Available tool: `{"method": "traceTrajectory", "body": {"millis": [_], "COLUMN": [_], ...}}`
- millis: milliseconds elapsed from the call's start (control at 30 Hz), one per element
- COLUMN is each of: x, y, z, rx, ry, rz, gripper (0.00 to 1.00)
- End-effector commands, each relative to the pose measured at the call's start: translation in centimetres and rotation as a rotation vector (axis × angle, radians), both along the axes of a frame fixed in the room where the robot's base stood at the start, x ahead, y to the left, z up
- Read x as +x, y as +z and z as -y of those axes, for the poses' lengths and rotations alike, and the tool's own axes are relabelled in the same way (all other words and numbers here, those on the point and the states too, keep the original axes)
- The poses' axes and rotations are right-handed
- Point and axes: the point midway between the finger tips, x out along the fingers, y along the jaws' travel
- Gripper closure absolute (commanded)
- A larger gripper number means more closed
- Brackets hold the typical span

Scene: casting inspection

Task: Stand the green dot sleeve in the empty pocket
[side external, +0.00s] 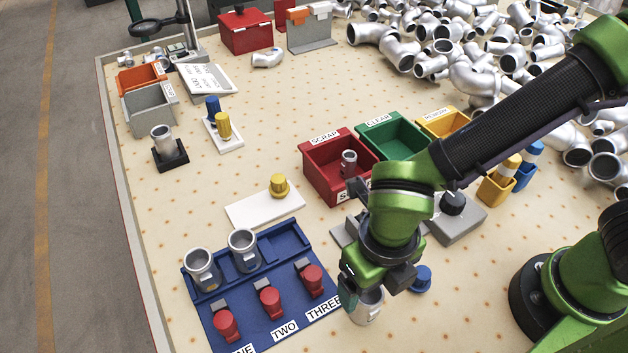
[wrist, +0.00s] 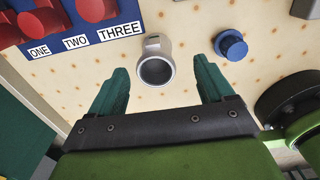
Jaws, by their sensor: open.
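A grey metal sleeve (side external: 367,306) stands upright on the table right of the blue fixture (side external: 262,333), partly hidden by my gripper (side external: 372,282). In the wrist view the sleeve (wrist: 155,62) shows its round open end, between and ahead of the fingers of my gripper (wrist: 161,78). My gripper is open and does not hold it. I cannot make out a green dot on it. The fixture has pockets labelled ONE, TWO and THREE. Grey sleeves stand in pocket ONE (side external: 202,270) and pocket TWO (side external: 243,251). Pocket THREE (side external: 287,241) is empty; red clamps stand in front of the pockets.
A blue knob (side external: 421,279) stands close right of the loose sleeve, also in the wrist view (wrist: 231,46). A red scrap bin (side external: 318,180) holding a sleeve, a green bin (side external: 375,126) and a white plate with a yellow knob (side external: 257,210) lie behind. Castings pile up at the back right.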

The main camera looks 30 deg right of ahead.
Motion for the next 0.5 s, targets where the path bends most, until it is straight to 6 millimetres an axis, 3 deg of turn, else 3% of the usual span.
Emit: {"method": "traceTrajectory", "body": {"millis": [300, 500], "x": [-0.2, -0.2], "y": [-4.3, -5.0], "z": [-0.5, -0.5], "rx": [-0.002, 0.001], "ry": [0.002, 0.0], "rz": [-0.001, 0.002], "gripper": [0.19, 0.19]}}
